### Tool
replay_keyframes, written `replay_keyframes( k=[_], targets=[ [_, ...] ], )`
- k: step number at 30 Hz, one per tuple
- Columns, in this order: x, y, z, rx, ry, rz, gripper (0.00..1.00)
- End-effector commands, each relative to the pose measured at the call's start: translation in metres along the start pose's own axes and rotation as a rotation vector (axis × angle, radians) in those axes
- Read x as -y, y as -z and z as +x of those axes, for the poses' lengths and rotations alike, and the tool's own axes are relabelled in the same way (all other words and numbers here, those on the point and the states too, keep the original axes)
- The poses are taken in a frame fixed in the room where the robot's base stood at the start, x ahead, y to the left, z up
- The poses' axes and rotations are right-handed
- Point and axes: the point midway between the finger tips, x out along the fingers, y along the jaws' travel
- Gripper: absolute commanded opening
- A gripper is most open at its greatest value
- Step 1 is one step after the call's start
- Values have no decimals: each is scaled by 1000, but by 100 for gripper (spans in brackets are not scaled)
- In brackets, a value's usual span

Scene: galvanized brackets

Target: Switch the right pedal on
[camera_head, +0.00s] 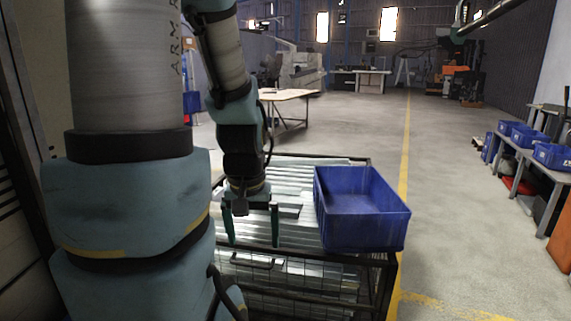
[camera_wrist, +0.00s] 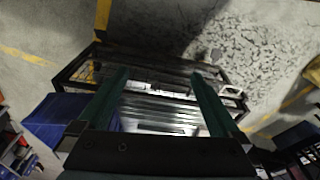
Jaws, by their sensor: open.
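I cannot make out a pedal in either view. My gripper (camera_head: 251,226) points down over the wire crate in the head view, with its two green fingers wide apart and nothing between them. In the wrist view my gripper (camera_wrist: 160,77) also shows open, its fingers framing the metal brackets below. A small pale object (camera_wrist: 217,54) lies near the crate's far edge in the wrist view; it is too small to identify.
A black wire crate (camera_head: 381,262) holds galvanized brackets (camera_head: 295,235). A blue bin (camera_head: 365,240) sits on its right side. A wooden table (camera_head: 285,94) stands behind. More blue bins (camera_head: 553,156) are on a bench at far right. The floor between is clear.

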Motion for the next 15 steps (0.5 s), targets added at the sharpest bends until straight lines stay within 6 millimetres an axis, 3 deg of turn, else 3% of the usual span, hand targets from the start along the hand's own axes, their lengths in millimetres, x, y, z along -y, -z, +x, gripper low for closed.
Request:
replay_keyframes(
  k=[1,6,10,15],
  targets=[
    [0,5,-33,0,0,0,100],
    [0,12,-85,0,0,1,100],
    [0,16,-114,0,0,1,100],
    [0,18,-132,0,0,1,100]
  ],
)
